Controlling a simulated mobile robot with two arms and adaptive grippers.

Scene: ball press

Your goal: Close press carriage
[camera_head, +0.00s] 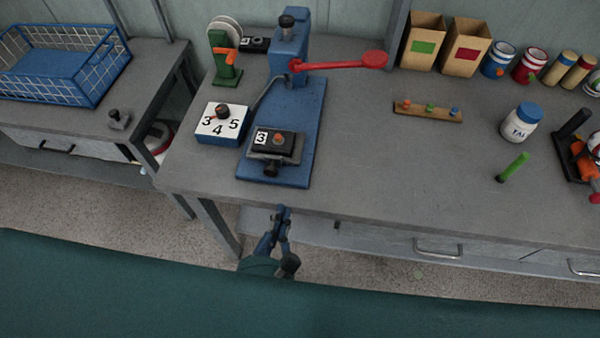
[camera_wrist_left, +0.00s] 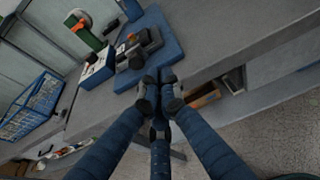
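The blue press (camera_head: 290,45) stands on the bench with a long blue base plate (camera_head: 300,120) running to the front. The press carriage (camera_head: 286,143), a dark block marked 3 with an orange-brown round piece on top, sits at the front end of the plate, clear of the press head. Its front knob (camera_head: 271,169) points to the bench edge. The carriage also shows in the left wrist view (camera_wrist_left: 140,47). My left gripper (camera_head: 283,210) is below and in front of the bench edge, apart from the carriage. Its fingertips (camera_wrist_left: 159,78) are together and empty. My right gripper is out of view.
The red press lever (camera_head: 340,65) sticks out to the right. A blue-sided numbered box (camera_head: 222,126) stands left of the carriage, near a green device (camera_head: 225,60). A small wooden rack (camera_head: 428,112) is farther right.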

